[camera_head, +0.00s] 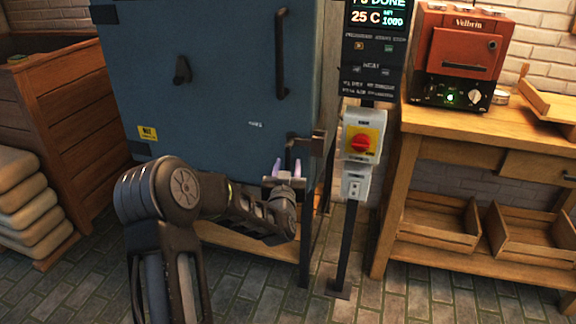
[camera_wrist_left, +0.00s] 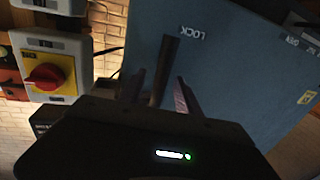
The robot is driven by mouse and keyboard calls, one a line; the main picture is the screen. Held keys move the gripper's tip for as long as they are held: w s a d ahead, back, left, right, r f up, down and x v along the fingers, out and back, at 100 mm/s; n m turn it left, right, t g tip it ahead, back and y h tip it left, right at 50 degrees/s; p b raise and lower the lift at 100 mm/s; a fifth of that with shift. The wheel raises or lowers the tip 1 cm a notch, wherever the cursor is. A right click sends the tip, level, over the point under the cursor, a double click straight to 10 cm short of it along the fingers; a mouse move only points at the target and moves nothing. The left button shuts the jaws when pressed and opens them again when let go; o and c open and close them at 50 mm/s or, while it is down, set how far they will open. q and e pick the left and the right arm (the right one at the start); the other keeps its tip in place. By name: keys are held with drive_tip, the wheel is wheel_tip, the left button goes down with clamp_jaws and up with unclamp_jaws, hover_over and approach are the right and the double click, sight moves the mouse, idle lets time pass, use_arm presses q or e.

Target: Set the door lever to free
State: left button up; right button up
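The blue kiln-like cabinet door (camera_head: 215,90) is closed. A dark door lever (camera_head: 290,142) sits at its lower right edge, by a latch bracket, and its end hangs down. My left gripper (camera_head: 288,169) is just below the lever, fingers pointing up. In the left wrist view, the lever (camera_wrist_left: 168,62) shows as a dark bar between the two fingertips (camera_wrist_left: 160,88), with gaps on both sides. The gripper is open; I cannot tell whether a finger touches the lever. A LOCK label (camera_wrist_left: 194,32) is on the door beside the lever. My right gripper is not in view.
A post to the right carries a display panel (camera_head: 376,45) and a yellow box with a red knob (camera_head: 362,142). A wooden bench (camera_head: 480,133) with a red device (camera_head: 460,50) stands further right. A long vertical handle (camera_head: 281,55) is higher on the door.

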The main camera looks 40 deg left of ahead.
use_arm(q)
drive_tip(key=shift+w+a, duration=0.2)
drive_tip(key=shift+w, duration=0.2)
drive_tip(key=shift+c, duration=0.4)
clamp_jaws()
idle(0.8)
